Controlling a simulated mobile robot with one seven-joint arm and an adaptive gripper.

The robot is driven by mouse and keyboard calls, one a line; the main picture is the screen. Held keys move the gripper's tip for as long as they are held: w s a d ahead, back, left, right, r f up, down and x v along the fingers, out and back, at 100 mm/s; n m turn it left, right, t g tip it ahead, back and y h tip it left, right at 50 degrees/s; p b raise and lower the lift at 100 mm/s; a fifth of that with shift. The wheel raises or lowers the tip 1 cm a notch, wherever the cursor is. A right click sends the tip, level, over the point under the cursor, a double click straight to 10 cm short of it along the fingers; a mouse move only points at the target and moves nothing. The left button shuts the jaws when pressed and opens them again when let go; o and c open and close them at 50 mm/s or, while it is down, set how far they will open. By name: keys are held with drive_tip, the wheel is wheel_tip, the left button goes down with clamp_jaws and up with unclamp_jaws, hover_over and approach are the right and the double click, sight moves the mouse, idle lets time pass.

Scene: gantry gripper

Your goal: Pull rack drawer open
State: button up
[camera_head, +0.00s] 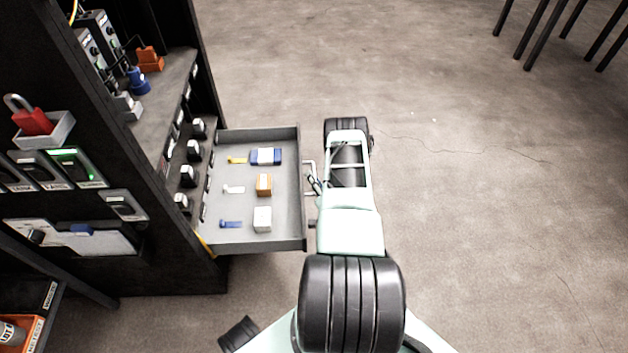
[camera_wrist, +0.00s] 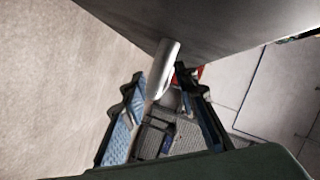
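The grey rack drawer (camera_head: 238,239) stands far out of the black rack in the head view. Its light handle (camera_head: 308,172) is on the right-hand outer face of its front. My gripper (camera_head: 313,184) is at this handle, partly hidden by my arm. In the wrist view, the pale handle bar (camera_wrist: 165,68) lies between the two fingertips of my gripper (camera_wrist: 161,80), close to both. The fingers look closed around it, though contact is hard to see. The drawer front (camera_wrist: 215,30) fills the top of the wrist view.
Inside the drawer lie a blue-and-white block (camera_head: 266,156), an orange block (camera_head: 264,185), a white block (camera_head: 262,219) and small yellow, white and blue pieces. The black rack (camera_head: 150,265) stands left. The floor (camera_head: 480,200) to the right is clear; dark legs stand far right.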

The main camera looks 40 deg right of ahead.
drive_tip(key=shift+r, duration=0.15)
wheel_tip(320, 180, up, 10)
drive_tip(key=shift+f, duration=0.1)
idle(0.6)
